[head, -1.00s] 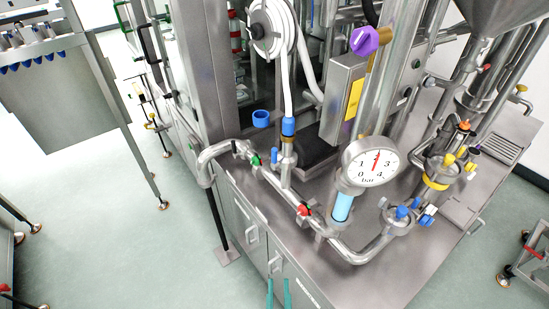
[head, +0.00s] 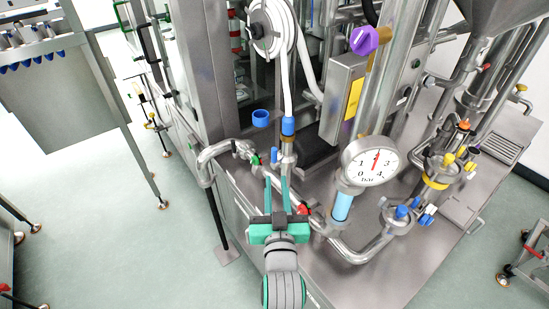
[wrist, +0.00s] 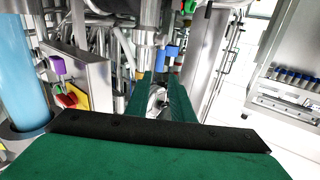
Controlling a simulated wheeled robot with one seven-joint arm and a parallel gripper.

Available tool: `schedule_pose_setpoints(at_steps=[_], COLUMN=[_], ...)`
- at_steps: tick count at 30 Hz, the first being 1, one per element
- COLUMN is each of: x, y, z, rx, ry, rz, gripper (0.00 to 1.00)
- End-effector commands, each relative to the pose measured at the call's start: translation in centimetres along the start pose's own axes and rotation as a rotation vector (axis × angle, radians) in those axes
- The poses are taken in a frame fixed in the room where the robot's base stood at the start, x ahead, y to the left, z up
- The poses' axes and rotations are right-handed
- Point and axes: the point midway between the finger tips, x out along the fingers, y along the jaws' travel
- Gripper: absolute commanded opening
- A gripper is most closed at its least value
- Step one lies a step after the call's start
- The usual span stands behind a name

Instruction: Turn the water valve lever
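Several small coloured levers sit on the steel pipework: a blue one (head: 274,156), a green one (head: 256,160) and a red one (head: 304,208). The frames do not label which is the water valve lever. My gripper (head: 276,181) reaches over the pipe, with its green fingertips just in front of the blue lever. It is open, with a gap between the fingers. In the wrist view, a round steel fitting (wrist: 158,97) shows between the fingers, and blue parts (wrist: 170,51) show beyond the tips. Contact with a lever cannot be told. My gripper hides part of the pipe.
A pressure gauge (head: 375,162) stands right of my gripper above a light-blue tube (head: 342,207). A white hose with a blue end (head: 288,126) hangs behind. A grey box with a yellow label (head: 353,98) stands farther back. Open floor (head: 120,230) lies left.

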Motion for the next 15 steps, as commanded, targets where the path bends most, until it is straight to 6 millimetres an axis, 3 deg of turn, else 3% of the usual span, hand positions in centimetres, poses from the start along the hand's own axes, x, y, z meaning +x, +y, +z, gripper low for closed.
schedule_pose_setpoints(at_steps=[5,15], x=[1.9,7.7], y=[0.0,0.0], z=[0.0,0.0], rx=[0.0,0.0], ry=[0.0,0.0], rz=[0.0,0.0], gripper=[0.21,0.21])
